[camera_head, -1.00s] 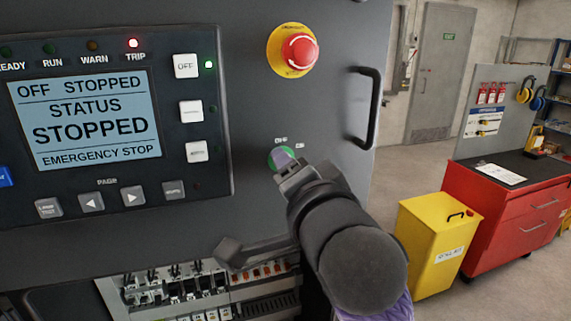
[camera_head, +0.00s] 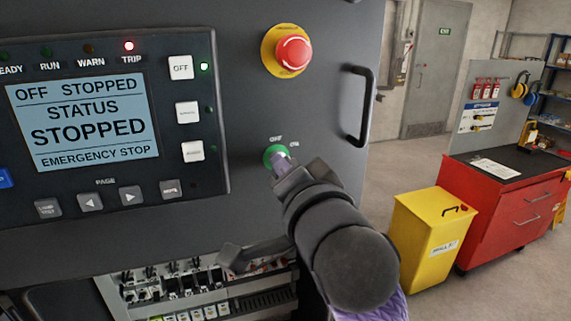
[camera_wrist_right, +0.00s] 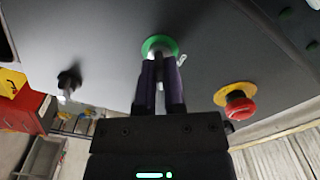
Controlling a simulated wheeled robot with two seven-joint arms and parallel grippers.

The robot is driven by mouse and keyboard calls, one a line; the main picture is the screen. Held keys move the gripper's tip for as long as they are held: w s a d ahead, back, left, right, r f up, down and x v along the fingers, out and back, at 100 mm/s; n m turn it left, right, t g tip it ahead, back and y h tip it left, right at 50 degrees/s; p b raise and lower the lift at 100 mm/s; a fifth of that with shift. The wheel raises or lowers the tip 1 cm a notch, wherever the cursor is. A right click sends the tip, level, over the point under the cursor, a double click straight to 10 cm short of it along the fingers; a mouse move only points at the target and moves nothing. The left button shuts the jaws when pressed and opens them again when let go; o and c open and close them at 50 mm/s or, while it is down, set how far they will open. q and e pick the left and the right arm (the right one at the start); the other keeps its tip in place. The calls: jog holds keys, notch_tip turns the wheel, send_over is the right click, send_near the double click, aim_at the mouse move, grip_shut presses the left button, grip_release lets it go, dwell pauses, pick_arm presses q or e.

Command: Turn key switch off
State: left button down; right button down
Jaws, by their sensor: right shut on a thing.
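The key switch (camera_head: 272,153) has a green ring and sits on the grey panel below the red emergency stop, with small OFF and ON labels above it. My right gripper (camera_head: 284,167) reaches it from the lower right and covers most of it. In the right wrist view the green ring of the switch (camera_wrist_right: 160,44) shows at the tips of the right gripper (camera_wrist_right: 161,72). Its two fingers are shut on the key, which is mostly hidden between them, so its exact angle cannot be told. My left gripper is not in view.
The red emergency stop button (camera_head: 293,53) is above the switch. A black door handle (camera_head: 362,105) stands out to the right. The display (camera_head: 83,122) reads "STOPPED" and "EMERGENCY STOP", with the TRIP lamp lit red. Open wiring (camera_head: 180,285) lies below; a yellow bin (camera_head: 428,240) stands right.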

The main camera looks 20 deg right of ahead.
jog(key=n+p, duration=0.4)
jog(key=n, duration=0.1)
jog(key=shift+r, duration=0.1)
jog(key=n+p, duration=0.3)
jog(key=n, duration=0.2)
jog(key=shift+n+p, duration=0.3)
dwell(0.4)
jog(key=c, duration=0.7)
grip_release()
jog(key=shift+s, duration=0.1)
